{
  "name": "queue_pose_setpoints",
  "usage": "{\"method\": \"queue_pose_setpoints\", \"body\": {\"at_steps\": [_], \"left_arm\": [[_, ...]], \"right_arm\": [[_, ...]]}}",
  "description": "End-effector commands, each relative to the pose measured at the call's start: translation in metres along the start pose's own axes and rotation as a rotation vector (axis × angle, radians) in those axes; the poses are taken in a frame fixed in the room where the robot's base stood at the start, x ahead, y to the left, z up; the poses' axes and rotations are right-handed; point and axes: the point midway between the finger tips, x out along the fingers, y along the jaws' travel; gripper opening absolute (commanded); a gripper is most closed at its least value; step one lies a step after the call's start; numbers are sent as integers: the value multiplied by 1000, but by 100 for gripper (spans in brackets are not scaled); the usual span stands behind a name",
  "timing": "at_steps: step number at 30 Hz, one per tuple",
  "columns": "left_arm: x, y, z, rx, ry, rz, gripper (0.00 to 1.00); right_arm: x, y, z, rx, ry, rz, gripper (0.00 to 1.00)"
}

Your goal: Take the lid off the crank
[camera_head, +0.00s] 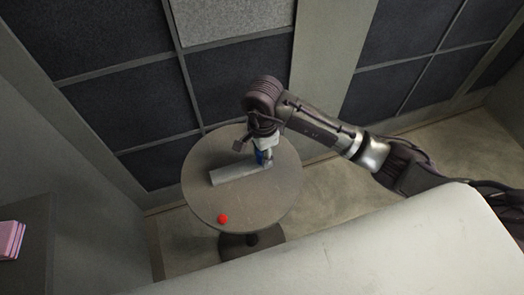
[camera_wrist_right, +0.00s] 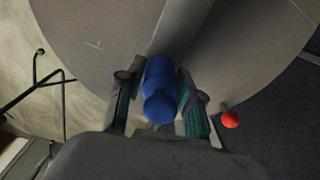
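A blue rounded piece (camera_wrist_right: 159,90) stands at one end of a long grey block (camera_head: 236,174) on the round table. I cannot tell which part is the crank's lid. My right gripper (camera_head: 263,158) is over that end of the block. In the right wrist view, its two fingers (camera_wrist_right: 160,88) stand on either side of the blue piece. Whether they press on it is not clear. A bit of the blue shows under the gripper in the head view (camera_head: 260,157). My left gripper is not in view.
A pale surface (camera_head: 400,250) fills the lower right. Pink and purple items (camera_head: 10,238) lie on a dark cabinet at the far left. Panelled walls stand behind the table.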

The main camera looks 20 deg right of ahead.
Motion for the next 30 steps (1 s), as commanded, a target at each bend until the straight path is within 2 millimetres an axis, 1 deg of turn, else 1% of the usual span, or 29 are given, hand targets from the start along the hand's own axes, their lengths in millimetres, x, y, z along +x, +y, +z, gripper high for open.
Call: {"method": "queue_pose_setpoints", "body": {"at_steps": [1,2,14,19,23,24,26,30], "left_arm": [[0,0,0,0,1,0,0],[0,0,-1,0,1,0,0],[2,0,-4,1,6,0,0],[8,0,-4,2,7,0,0],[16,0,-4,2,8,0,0],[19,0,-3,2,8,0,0],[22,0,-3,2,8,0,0],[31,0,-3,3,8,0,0]], "right_arm": [[0,0,0,0,0,0,22],[0,0,0,0,0,0,18],[-3,-1,0,0,1,-2,17],[-16,-1,-1,0,2,-5,17],[-36,-2,0,-2,1,-7,17],[-42,0,-2,0,3,-7,17],[-47,7,-15,2,4,-3,17],[-64,22,-39,3,5,-5,17]]}}
